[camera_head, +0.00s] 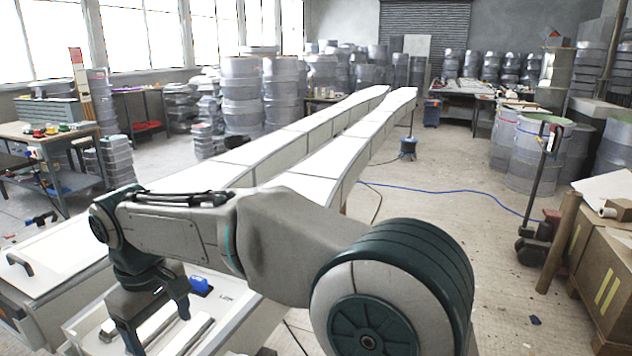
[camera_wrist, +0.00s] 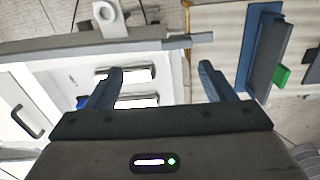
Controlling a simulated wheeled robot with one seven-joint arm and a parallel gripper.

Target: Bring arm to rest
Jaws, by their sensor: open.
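My arm stretches across the lower left of the head view, its large joint close to the camera and its forearm reaching left. My gripper (camera_head: 157,318) hangs down from the wrist above a white tray (camera_head: 235,312). In the wrist view both fingers of my gripper (camera_wrist: 160,73) are spread apart with nothing held between them. Pale metallic bars (camera_head: 187,335) lie in the tray below; they also show in the wrist view (camera_wrist: 137,73). A small blue object (camera_head: 200,285) lies in the tray beside the gripper.
Long white moulds (camera_head: 310,180) run back from the tray. A white panel with a black handle (camera_head: 20,265) lies left. Cardboard boxes (camera_head: 605,270) and a wooden post (camera_head: 558,243) stand right. Open floor with a blue cable (camera_head: 450,190) lies between moulds and drums (camera_head: 530,150).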

